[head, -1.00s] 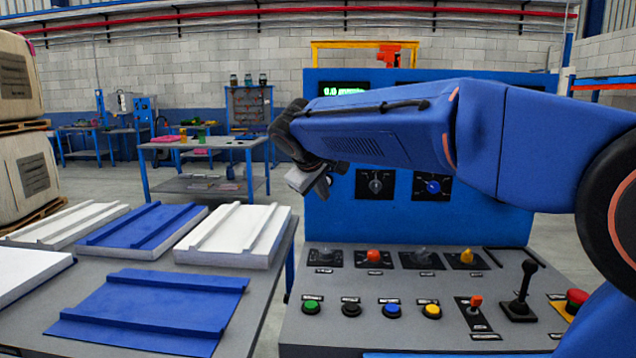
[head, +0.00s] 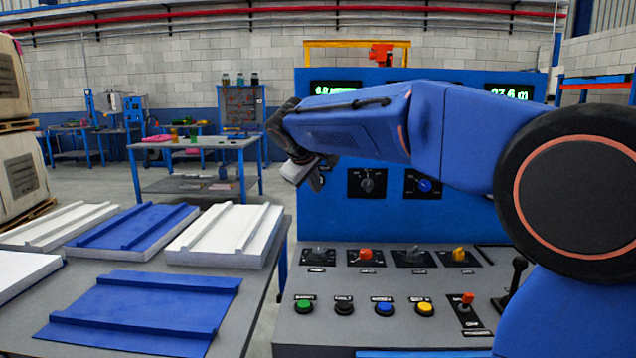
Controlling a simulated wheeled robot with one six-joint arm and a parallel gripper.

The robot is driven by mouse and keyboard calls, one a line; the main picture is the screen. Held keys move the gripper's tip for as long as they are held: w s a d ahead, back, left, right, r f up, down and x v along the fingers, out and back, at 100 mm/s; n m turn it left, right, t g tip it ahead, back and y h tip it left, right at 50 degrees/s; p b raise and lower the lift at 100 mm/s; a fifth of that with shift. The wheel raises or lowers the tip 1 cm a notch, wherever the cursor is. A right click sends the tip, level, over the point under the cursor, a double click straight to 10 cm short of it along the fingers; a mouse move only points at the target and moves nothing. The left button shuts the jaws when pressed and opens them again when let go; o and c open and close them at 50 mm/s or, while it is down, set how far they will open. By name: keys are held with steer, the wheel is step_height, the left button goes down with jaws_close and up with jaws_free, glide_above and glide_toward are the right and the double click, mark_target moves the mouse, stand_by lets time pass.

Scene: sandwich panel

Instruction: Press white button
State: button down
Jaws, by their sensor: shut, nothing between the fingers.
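The grey sloped console (head: 290,332) carries a front row of buttons: green (head: 304,306), black (head: 344,308), blue (head: 384,309) and yellow (head: 425,309). Behind them are a red knob (head: 366,254), a yellow knob (head: 459,254) and two greyish switches (head: 319,252), (head: 414,254). I cannot make out a clearly white button. My arm hides part of the panel and console.
An orange-tipped lever (head: 467,299) and a black joystick (head: 517,272) stand at the console's right. A grey table (head: 258,300) with white and blue ribbed panels (head: 140,310) stands left of the console. Open floor and workbenches lie behind.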

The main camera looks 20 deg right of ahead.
steer(key=shift+w+d, duration=0.25)
steer(key=shift+w, duration=0.5)
steer(key=shift+w+d, duration=0.25)
steer(key=shift+w, duration=0.5)
steer(key=shift+w, duration=0.2)
stand_by(0.9)
steer(key=shift+w+d, duration=0.15)
steer(key=shift+w, duration=0.05)
steer(key=shift+w+d, duration=0.1)
steer(key=shift+w, duration=0.3)
stand_by(0.9)
steer(key=shift+s, duration=0.1)
steer(key=shift+s+a, duration=0.25)
steer(key=shift+s, duration=0.45)
steer(key=s, duration=0.1)
steer(key=s+a, duration=0.1)
steer(key=s, duration=0.2)
steer(key=shift+s+a, duration=0.25)
steer(key=shift+s, duration=0.1)
stand_by(0.4)
